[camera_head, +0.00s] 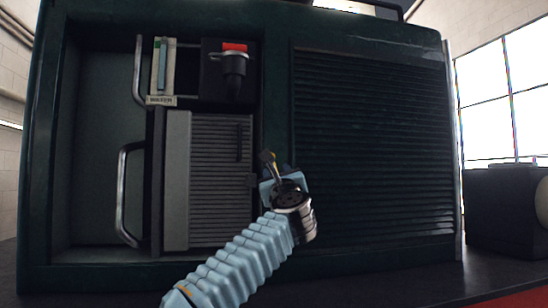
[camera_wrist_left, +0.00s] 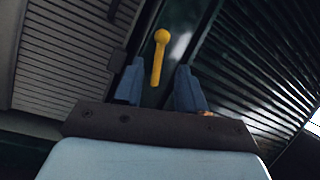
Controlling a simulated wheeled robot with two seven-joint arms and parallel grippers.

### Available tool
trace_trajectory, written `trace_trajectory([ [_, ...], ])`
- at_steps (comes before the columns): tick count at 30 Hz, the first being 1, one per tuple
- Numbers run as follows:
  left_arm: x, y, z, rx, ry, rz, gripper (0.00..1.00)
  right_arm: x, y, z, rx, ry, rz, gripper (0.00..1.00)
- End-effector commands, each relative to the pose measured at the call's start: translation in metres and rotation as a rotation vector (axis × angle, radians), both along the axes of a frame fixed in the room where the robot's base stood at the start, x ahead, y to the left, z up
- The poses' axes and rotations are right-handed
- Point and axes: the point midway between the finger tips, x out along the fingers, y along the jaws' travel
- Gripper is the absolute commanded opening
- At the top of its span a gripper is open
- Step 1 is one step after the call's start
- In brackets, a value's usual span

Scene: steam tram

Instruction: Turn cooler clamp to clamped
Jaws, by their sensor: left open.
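The cooler clamp is a small lever handle with a rounded end. It shows yellow in the left wrist view (camera_wrist_left: 160,58), and its tip shows small and dull in the head view (camera_head: 267,157). It sits on the dark strip between the finned cooler block (camera_head: 220,170) and the slatted panel. My left gripper (camera_head: 276,178) is just below the handle in the head view. In the left wrist view its two blue fingers (camera_wrist_left: 155,85) are apart, with the handle's lower end between or just beyond them. I cannot tell if they touch it. My right gripper is not in view.
A slatted dark panel (camera_head: 370,150) fills the right of the green housing. A curved metal handle (camera_head: 123,195) stands out at the left. Above the cooler are a plate marked WATER (camera_head: 160,100) and a black knob (camera_head: 234,65) by a red patch.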

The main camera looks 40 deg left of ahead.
Motion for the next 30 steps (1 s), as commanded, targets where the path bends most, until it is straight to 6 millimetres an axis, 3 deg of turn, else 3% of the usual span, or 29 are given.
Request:
trace_trajectory([
  [1, 0.008, 0.008, 0.010, -0.002, 0.001, 0.001, 0.40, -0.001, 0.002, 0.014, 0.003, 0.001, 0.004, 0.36],
  [7, 0.031, 0.031, 0.022, -0.001, 0.001, 0.000, 0.40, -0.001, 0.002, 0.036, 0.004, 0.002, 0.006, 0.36],
  [21, 0.041, 0.042, 0.023, 0.001, -0.001, -0.001, 0.40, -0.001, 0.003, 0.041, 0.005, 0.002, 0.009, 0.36],
  [29, 0.041, 0.042, 0.023, 0.001, -0.001, 0.000, 0.00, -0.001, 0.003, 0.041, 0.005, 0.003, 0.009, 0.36],
  [30, 0.041, 0.042, 0.023, 0.001, -0.001, 0.000, 0.00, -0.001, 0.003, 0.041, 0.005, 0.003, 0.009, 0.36],
])
